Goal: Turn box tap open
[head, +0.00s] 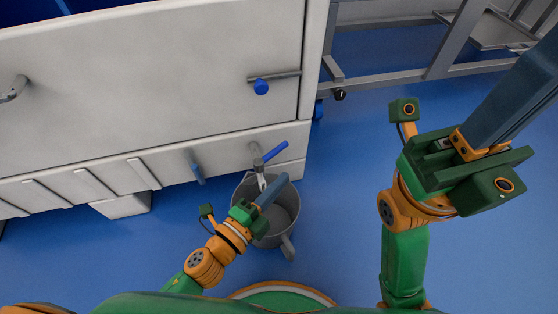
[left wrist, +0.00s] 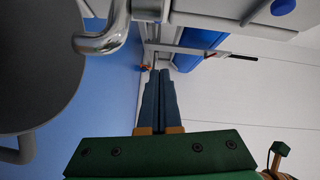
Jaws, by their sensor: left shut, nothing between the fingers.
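In the head view, a metal tap (head: 259,165) sticks out low on the white box (head: 150,85). Its blue lever (head: 275,151) slants up and to the right along the box's lower edge. A grey bucket (head: 285,207) stands on the floor under the tap. My left gripper (head: 284,179) is shut and empty, over the bucket and just below the lever in the picture. In the left wrist view, the shut fingers (left wrist: 160,72) point toward the blue lever (left wrist: 200,48), with the metal spout (left wrist: 107,32) at their left. Contact cannot be told. My right gripper (head: 540,65) is well to the right, away from the box.
A grey metal frame (head: 440,50) stands behind at right. The blue floor (head: 345,180) between the bucket and my right arm is clear.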

